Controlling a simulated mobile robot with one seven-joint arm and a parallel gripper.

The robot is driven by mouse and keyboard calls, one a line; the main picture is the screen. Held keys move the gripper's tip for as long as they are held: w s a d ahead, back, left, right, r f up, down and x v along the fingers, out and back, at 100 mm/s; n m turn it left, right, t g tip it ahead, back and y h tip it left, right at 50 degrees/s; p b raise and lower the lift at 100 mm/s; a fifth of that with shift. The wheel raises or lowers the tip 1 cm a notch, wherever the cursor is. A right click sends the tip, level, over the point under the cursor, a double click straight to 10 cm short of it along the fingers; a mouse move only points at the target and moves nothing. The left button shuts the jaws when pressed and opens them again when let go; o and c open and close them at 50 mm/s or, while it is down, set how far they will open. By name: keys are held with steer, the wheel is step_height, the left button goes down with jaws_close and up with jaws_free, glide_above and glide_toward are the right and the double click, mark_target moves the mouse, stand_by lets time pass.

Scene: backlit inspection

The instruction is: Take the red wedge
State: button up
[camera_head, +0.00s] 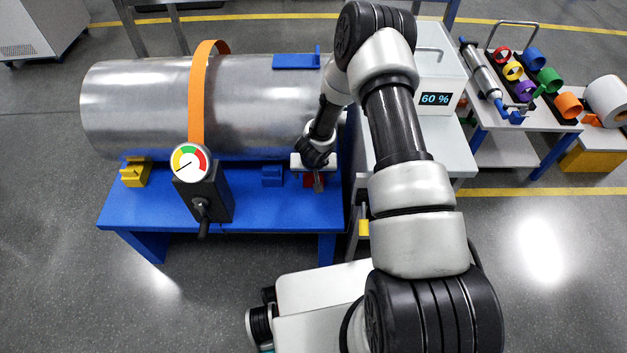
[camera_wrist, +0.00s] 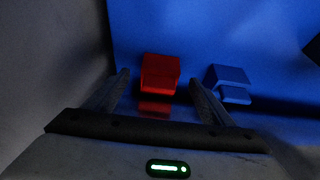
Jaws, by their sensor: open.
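The red wedge (camera_wrist: 160,75) sits on the blue bench, between and just beyond the two open fingers of my gripper (camera_wrist: 158,92) in the wrist view. I see empty space between the wedge and each finger. In the head view my gripper (camera_head: 317,182) is low over the bench's right end, beside the metal cylinder. It hides most of the red wedge (camera_head: 309,181) there. A blue wedge (camera_wrist: 228,82) stands to the right of the red one in the wrist view and to its left in the head view (camera_head: 271,176).
The large metal cylinder (camera_head: 140,105) with an orange strap (camera_head: 198,100) lies along the blue bench (camera_head: 270,208). A yellow wedge (camera_head: 135,174) and a gauge box (camera_head: 203,190) stand in front of it. A white box with a display (camera_head: 436,80) is right of my arm.

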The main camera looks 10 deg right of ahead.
mark_target(313, 177)
steer(key=b+x, duration=0.1)
steer(key=x, duration=0.4)
steer(key=shift+w+f, duration=0.15)
steer(key=shift+f, duration=0.2)
steer(key=c, duration=1.4)
